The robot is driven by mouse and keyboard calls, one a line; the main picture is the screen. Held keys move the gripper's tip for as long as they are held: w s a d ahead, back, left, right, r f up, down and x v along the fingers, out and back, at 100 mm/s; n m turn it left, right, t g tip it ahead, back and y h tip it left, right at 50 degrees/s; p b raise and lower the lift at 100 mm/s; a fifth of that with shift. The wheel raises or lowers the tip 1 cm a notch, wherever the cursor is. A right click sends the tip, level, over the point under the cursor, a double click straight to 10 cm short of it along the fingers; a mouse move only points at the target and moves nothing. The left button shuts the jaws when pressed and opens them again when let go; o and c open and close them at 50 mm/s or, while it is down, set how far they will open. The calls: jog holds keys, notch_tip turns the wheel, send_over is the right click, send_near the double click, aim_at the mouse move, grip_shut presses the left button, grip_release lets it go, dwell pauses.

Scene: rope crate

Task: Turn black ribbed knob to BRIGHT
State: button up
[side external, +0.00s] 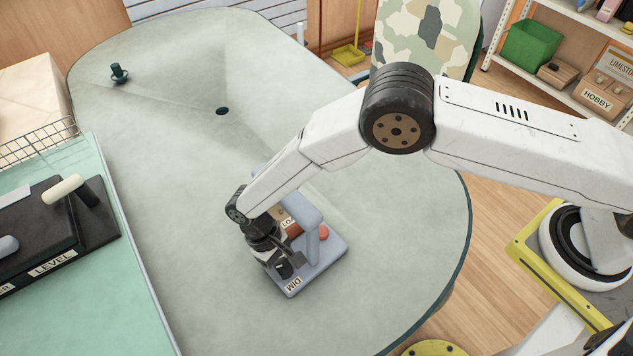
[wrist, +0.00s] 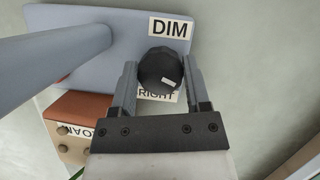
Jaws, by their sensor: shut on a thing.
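The black ribbed knob (wrist: 158,66) sits on a blue-grey base (wrist: 115,22), between the two fingers of my gripper (wrist: 163,74) in the wrist view. The fingers are shut on its sides. A small white mark on the knob is at its lower right, on the side of the BRIGHT label (wrist: 158,96), which is partly hidden by the knob and left finger. The DIM label (wrist: 170,27) lies clear beyond the knob.
A blue-grey post and arm (side external: 313,238) rise from the base beside my gripper. A brown block (wrist: 85,113) with a partly hidden label lies close by.

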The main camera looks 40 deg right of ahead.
jog(key=shift+m, duration=0.3)
jog(key=o, duration=1.3)
jog(key=shift+v, duration=3.9)
jog(key=shift+d, duration=0.1)
